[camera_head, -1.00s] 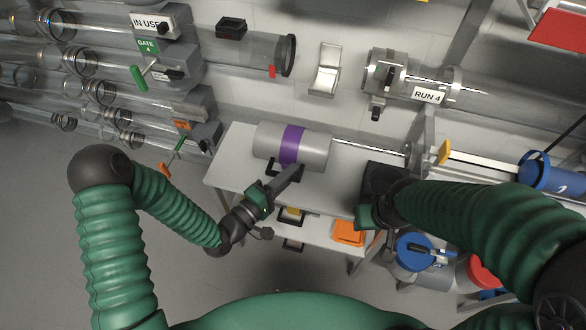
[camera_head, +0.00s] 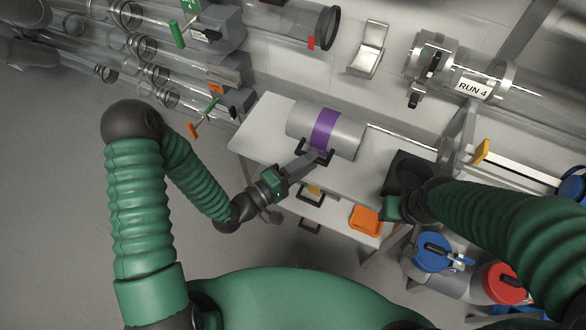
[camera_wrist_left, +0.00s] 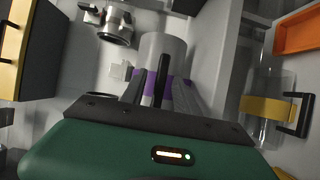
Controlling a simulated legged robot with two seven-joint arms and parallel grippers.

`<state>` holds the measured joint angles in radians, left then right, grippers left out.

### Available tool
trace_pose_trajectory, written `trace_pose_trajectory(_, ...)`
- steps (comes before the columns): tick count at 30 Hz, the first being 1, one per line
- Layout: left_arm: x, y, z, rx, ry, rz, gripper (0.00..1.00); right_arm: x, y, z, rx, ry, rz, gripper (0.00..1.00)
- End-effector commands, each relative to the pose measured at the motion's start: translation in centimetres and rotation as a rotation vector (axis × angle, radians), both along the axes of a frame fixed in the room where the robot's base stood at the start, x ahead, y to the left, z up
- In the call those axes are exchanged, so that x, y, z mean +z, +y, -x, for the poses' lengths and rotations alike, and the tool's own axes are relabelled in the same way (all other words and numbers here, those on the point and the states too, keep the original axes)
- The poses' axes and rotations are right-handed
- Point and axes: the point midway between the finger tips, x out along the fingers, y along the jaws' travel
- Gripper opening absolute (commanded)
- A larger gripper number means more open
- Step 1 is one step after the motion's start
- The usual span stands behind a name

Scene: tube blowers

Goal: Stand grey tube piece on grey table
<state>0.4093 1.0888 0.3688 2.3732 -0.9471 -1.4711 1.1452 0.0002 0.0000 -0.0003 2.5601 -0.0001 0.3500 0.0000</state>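The grey tube piece (camera_head: 346,137) with a purple band lies on its side on the grey table (camera_head: 262,140). A black handle (camera_head: 302,150) is on its near side. My left gripper (camera_head: 322,156) is at this handle, by the purple band. In the left wrist view, the tube piece (camera_wrist_left: 163,45) is straight ahead and the black handle (camera_wrist_left: 164,72) stands between the two fingers (camera_wrist_left: 164,92). The fingers look apart, with gaps beside the handle. My right gripper (camera_head: 396,207) is at the table's right end; its fingers cannot be made out.
A lower shelf holds an orange tray (camera_head: 367,220). Clear tubes with a green lever (camera_head: 178,35) are at the upper left. The RUN 4 tube (camera_head: 510,82) and a wall bracket (camera_head: 366,52) are behind. Blue (camera_head: 432,252) and red (camera_head: 503,283) lidded containers stand at the lower right. The table's left end is bare.

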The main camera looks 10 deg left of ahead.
Motion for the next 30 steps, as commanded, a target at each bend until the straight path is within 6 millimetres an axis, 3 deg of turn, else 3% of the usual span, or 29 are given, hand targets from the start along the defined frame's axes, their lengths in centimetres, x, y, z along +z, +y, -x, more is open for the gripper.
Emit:
trace_pose_trajectory(9,0.0,5.6,5.4,0.005,0.004,0.0,0.36,1.0,0.0,0.0,0.001,0.0,0.0,0.4)
trace_pose_trajectory(18,-0.5,6.6,6.5,-0.006,0.001,-0.047,0.36,1.1,0.0,0.0,0.0,0.0,0.0,0.4)
trace_pose_trajectory(20,-1.6,6.7,6.0,-0.022,-0.001,-0.171,0.36,1.1,0.0,0.0,0.0,0.0,0.0,0.4)
trace_pose_trajectory(22,-3.9,7.6,4.9,-0.05,0.001,-0.428,0.36,1.1,0.0,0.0,0.0,0.0,0.0,0.4)
trace_pose_trajectory(25,-6.4,11.7,3.1,-0.095,0.033,-0.904,0.36,1.1,0.0,0.0,0.0,0.0,0.0,0.4)
trace_pose_trajectory(27,-6.2,15.4,2.8,-0.126,0.096,-1.197,0.36,1.1,0.0,0.0,0.0,0.0,0.0,0.4)
trace_pose_trajectory(30,-3.5,19.0,4.4,-0.187,0.228,-1.468,0.36,1.1,0.0,0.0,0.0,0.0,0.0,0.4)
